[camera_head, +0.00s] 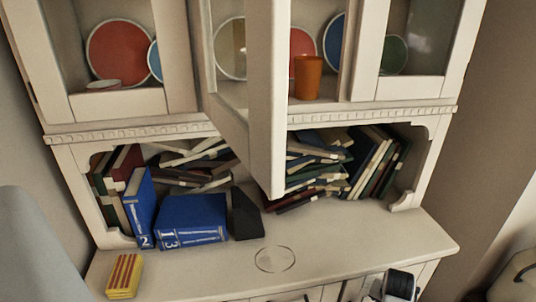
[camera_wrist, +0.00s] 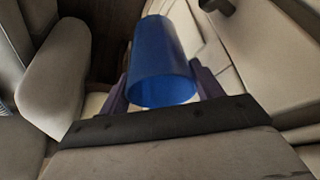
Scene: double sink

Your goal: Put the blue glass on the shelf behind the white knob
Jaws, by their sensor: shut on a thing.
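The blue glass (camera_wrist: 163,62) is between the two fingers of my gripper (camera_wrist: 162,88) in the wrist view. The gripper is shut on it, with one finger on each side. The glass is not seen in the head view. In the head view, the middle cabinet door (camera_head: 266,100) stands open toward me. Behind it is a shelf (camera_head: 328,106) with an orange glass (camera_head: 308,77) standing upright on it. I cannot make out the white knob in either view.
Plates, red (camera_head: 118,53) and green (camera_head: 393,54) among them, lean inside the cabinet. Books, including a large blue one (camera_head: 193,220), fill the lower niche. A yellow striped object (camera_head: 125,275) lies at the counter's left. The counter (camera_head: 370,240) is mostly clear at the right. The open door juts outward.

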